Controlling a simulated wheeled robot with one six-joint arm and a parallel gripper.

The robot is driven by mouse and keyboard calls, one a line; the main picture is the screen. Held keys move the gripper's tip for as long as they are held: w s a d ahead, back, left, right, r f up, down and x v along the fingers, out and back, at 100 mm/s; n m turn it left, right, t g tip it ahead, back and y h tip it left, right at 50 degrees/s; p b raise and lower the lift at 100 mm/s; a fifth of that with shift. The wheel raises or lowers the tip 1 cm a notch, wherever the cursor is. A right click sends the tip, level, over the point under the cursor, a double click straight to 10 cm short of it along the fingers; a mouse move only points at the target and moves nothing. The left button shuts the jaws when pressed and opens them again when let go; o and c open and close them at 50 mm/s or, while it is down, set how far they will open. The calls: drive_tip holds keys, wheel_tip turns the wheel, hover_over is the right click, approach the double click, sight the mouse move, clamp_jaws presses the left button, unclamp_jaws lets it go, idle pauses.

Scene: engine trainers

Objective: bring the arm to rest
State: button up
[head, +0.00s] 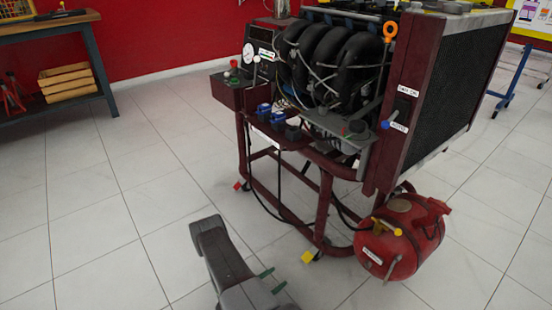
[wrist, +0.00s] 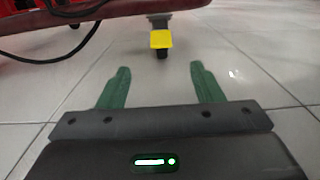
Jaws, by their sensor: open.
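My gripper (head: 272,280) is low in the head view, in front of the engine trainer. Its two green fingers are apart with nothing between them, and it is empty. In the wrist view my gripper (wrist: 156,85) points over the tiled floor toward a yellow caster pedal (wrist: 161,39). The engine trainer (head: 325,190) stands on a dark red wheeled frame. The same yellow caster pedal (head: 308,257) shows in the head view at the frame's foot, just beyond my gripper. The rest of my arm is cut off by the lower edge.
A red tank (head: 400,240) is at the frame's lower right. Black cables hang under the trainer. A workbench (head: 50,25) with a wooden crate (head: 67,82) below stands at the upper left. The tiled floor (head: 100,210) on the left is clear.

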sight(309, 255)
drive_tip(key=shift+x, duration=6.9)
drive_tip(key=shift+f, duration=0.1)
